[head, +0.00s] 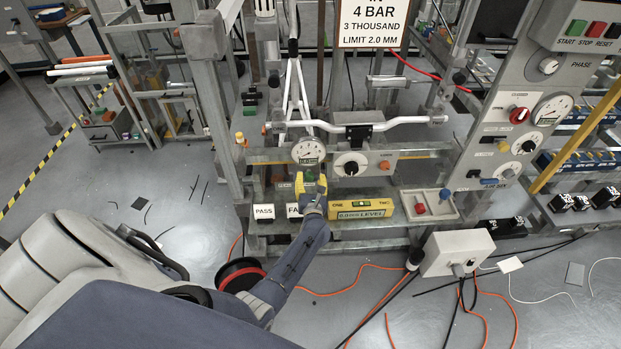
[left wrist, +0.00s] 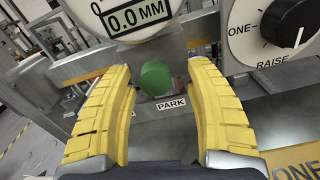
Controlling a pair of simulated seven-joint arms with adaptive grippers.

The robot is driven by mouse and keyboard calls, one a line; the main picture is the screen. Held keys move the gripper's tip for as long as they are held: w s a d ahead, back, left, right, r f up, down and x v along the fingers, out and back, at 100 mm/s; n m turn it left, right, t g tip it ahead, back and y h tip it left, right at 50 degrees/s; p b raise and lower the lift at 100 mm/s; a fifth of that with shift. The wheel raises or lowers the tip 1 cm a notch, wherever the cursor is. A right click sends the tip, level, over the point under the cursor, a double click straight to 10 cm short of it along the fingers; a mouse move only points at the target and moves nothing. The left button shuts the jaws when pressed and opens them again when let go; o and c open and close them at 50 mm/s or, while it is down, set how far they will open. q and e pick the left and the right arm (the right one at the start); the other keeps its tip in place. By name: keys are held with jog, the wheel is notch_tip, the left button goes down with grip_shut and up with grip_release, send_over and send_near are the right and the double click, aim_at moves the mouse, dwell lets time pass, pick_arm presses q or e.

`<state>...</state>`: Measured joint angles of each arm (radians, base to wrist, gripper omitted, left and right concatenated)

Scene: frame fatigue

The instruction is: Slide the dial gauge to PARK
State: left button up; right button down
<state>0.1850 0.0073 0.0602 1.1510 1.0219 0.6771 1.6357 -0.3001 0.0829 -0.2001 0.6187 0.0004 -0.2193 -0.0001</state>
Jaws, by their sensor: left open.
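The dial gauge (head: 308,151) is a round white dial on the rail of the test frame; in the left wrist view its lower part (left wrist: 140,22) reads 0.0 MM. A green knob (left wrist: 155,78) sits below the gauge. A white PARK label (left wrist: 171,104) is on the grey bar just below the knob and slightly right. My left gripper (head: 311,180) is just under the gauge. Its yellow fingers are open, one on each side of the green knob, with visible gaps. My right gripper is not in view.
A ONE–RAISE knob (left wrist: 290,18) is right of the gauge; the head view shows its panel (head: 351,164). A yellow level (head: 362,208) lies right of my gripper, with PASS (head: 263,211) and FAIL cards to the left. A tray (head: 430,204) holds red and blue knobs.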

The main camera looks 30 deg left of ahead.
pick_arm(q)
jog(key=v, duration=1.1)
jog(key=shift+d, duration=0.1)
